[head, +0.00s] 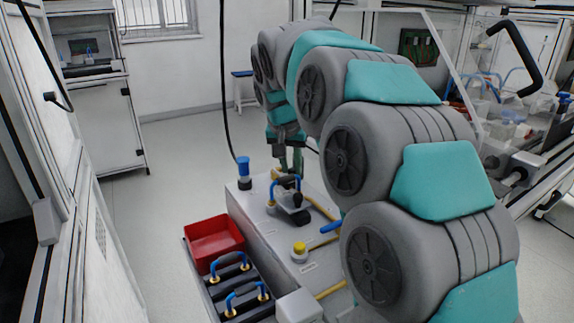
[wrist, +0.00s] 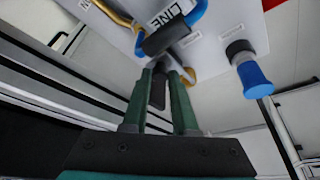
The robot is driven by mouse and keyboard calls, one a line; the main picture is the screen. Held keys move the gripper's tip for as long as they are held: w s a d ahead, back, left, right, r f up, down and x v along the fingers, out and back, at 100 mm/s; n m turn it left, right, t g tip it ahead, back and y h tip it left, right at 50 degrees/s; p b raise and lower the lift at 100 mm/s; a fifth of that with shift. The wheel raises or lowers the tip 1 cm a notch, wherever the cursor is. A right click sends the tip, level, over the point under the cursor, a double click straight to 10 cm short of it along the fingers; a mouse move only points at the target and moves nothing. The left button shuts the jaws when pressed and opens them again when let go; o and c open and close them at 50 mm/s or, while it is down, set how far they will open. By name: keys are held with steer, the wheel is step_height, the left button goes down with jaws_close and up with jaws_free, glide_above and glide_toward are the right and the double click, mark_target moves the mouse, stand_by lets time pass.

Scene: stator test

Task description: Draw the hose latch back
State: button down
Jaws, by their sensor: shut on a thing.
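My gripper (wrist: 162,74) points at the panel of a white box, with its two green fingers either side of a dark latch handle (wrist: 158,93). The fingers are shut on this handle. A dark block (wrist: 166,40) sits just beyond the fingertips, beside a blue curved hose (wrist: 195,16) and a "LINE" label. In the head view my gripper (head: 290,158) reaches down over the white box (head: 262,240), near a blue hose loop (head: 275,186) and a dark fitting (head: 296,215). The latch's exact position is hard to tell there.
A blue-capped connector (head: 243,170) stands at the box's far left corner; it also shows in the wrist view (wrist: 252,78). A yellow knob (head: 299,249) is nearer. A red bin (head: 213,238) and black tray with blue-handled parts (head: 240,283) sit left. My arm hides the right side.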

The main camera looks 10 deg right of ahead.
steer(key=shift+s+d, duration=0.2)
steer(key=shift+s, duration=0.45)
steer(key=c, duration=0.7)
jaws_free()
steer(key=shift+r, duration=0.1)
steer(key=b+v, duration=0.1)
steer(key=v, duration=0.6)
steer(key=shift+s+a+r, duration=0.1)
steer(key=shift+s+r, duration=0.05)
steer(key=shift+r, duration=0.15)
